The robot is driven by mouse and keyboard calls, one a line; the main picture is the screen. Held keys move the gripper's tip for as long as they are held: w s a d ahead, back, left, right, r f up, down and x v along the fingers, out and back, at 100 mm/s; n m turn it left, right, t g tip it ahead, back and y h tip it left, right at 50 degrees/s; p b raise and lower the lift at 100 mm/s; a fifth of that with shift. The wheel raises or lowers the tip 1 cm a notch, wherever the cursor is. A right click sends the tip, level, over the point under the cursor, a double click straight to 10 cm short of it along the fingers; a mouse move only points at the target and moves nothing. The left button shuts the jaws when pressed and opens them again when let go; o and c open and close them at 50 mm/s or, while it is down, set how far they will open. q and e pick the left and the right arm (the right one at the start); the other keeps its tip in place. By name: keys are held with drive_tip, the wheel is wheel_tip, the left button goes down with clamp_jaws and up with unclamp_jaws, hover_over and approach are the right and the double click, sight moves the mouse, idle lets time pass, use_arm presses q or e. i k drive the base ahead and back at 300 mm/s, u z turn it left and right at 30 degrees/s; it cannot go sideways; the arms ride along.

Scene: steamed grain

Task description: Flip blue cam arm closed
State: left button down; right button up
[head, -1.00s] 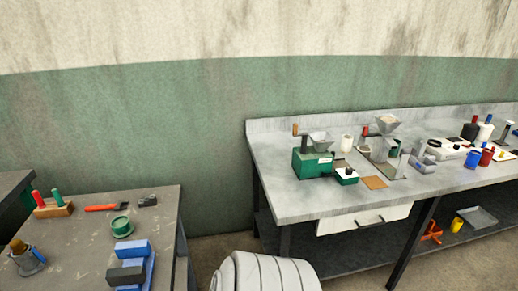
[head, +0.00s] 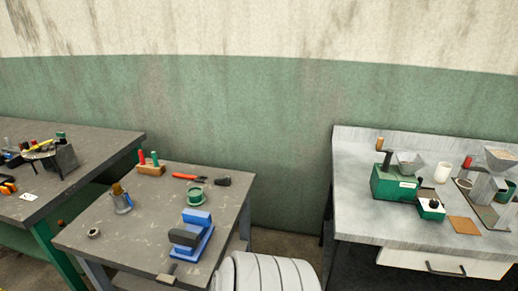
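A blue and dark grey device (head: 207,243) sits near the front right of the middle grey table. It has a blue base, a dark grey block (head: 184,237) and a raised blue piece (head: 196,217) at its back, which may be the blue cam arm. A thin grey bar sticks out at its front. From this distance I cannot tell whether the arm is open or closed. Neither of my grippers is in view.
The middle table (head: 105,235) also holds a wooden block with red and green handles (head: 151,168), a green round part (head: 195,196), an orange-handled tool (head: 188,177) and a metal cup (head: 121,204). A dark bench stands left, a light metal bench (head: 370,150) right.

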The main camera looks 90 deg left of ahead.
sight(128, 200)
drive_tip(key=u, duration=2.6)
